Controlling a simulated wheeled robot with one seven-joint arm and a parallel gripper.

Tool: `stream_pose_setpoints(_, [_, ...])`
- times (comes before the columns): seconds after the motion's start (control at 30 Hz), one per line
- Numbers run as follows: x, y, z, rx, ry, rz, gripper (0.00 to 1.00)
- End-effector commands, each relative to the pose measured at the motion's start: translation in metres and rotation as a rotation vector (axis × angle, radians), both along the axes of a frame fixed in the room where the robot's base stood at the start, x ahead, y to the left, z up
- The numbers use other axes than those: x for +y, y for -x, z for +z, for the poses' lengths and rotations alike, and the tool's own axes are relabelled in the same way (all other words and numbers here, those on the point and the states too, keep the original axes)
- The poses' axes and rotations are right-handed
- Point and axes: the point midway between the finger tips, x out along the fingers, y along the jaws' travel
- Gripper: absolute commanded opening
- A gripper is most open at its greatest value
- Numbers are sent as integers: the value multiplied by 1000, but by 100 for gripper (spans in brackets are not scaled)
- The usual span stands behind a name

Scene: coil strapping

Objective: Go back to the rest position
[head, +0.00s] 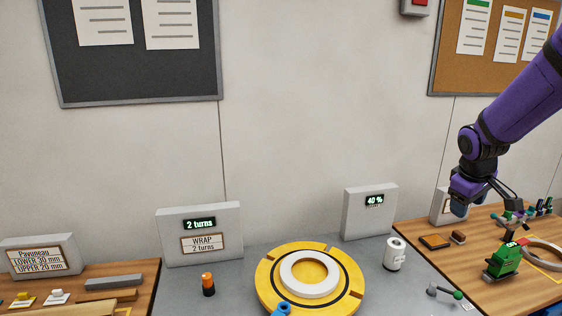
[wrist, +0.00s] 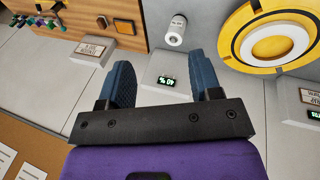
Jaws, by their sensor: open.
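My gripper (head: 484,207) hangs from my purple arm at the right of the head view, in front of the wall and above the back of the right wooden table. In the wrist view its two blue fingers (wrist: 164,84) stand apart with nothing between them. The grey box with the 40 % display (head: 370,212) is left of my gripper in the head view. In the wrist view that box shows beyond and between the fingers, upside down. No object is held.
A yellow turntable (head: 262,285) with a white ring (head: 310,274) is on the grey table. A white cylinder (head: 395,254) and an orange-black cylinder (head: 208,284) stand nearby. The right table holds a green device (head: 503,262) and small parts. The wall (head: 300,110) is behind.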

Motion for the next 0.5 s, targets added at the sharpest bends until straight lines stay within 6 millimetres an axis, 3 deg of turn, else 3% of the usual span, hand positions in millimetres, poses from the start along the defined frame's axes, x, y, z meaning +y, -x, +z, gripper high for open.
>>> stream_pose_setpoints(0.03, [10,10,16,-20,-4,-14,58])
stream_pose_setpoints(0.2, [42,49,56,-71,-38,-77,58])
stream_pose_setpoints(0.5, [91,128,104,-156,-129,-178,58])
